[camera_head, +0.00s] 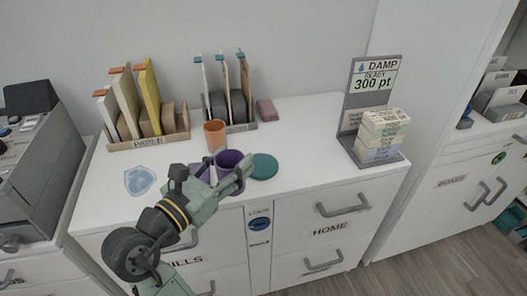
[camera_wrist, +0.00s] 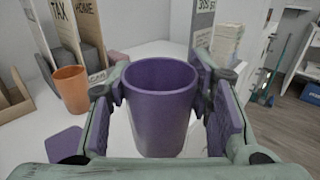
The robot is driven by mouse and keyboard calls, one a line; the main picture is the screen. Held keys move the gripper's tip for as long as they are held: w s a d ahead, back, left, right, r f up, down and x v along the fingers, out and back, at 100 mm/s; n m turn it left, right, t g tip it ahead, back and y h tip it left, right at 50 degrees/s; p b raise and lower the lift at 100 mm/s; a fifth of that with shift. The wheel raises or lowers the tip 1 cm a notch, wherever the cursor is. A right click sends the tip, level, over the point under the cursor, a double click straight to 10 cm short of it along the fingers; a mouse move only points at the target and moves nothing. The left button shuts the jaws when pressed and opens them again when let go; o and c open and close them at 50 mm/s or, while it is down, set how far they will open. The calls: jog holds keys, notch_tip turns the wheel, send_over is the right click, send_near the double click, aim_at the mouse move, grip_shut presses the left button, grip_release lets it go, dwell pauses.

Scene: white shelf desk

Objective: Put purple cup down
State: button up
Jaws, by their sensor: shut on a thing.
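The purple cup (camera_wrist: 160,108) is upright between my gripper's fingers (camera_wrist: 163,105) in the wrist view, with both pads against its sides. In the head view the purple cup (camera_head: 229,159) shows behind my gripper (camera_head: 217,175), over the white desk top (camera_head: 310,125). My gripper is shut on the cup. The cup's lower part is hidden by my gripper in the head view, and I cannot tell whether its base touches the desk.
An orange cup (camera_head: 215,135) stands behind the purple cup. A teal round coaster (camera_head: 264,167) lies to the right, a purple coaster (camera_wrist: 66,143) at the left. File racks (camera_head: 150,137) line the back. A sign stand (camera_head: 358,110) is at the right.

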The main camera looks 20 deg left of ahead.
jog(key=shift+w+d+f+p, duration=0.2)
jog(key=shift+w+f, duration=0.6)
jog(key=shift+w, duration=1.5)
jog(key=shift+w+d+f, duration=0.3)
jog(key=shift+w+f, duration=0.45)
jog(key=shift+w, duration=1.55)
jog(key=shift+w+d+f+p, duration=0.2)
jog(key=shift+w+f, duration=0.6)
jog(key=shift+w, duration=1.5)
jog(key=shift+f, duration=0.15)
jog(key=o, duration=1.2)
jog(key=shift+o, duration=0.2)
jog(key=b+v, duration=0.1)
jog(key=v, duration=1.1)
